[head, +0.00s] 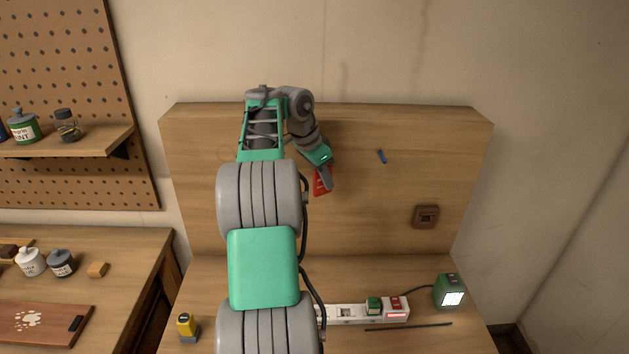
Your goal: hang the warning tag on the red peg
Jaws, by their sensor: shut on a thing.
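The warning tag (321,184) is a small red piece in front of the upright wooden board. My gripper (326,176) is shut on it, and the fingers hide part of it. Whether the tag touches the board cannot be told. A small blue peg (382,157) sticks out of the board to the right of my gripper. No red peg shows; my arm covers the left part of the board.
A brown square fitting (426,216) is on the board's lower right. On the bench are a white power strip (345,313), a green box with a lit face (450,291), a thin dark rod (408,326) and a yellow item (187,326). A pegboard shelf (70,142) stands left.

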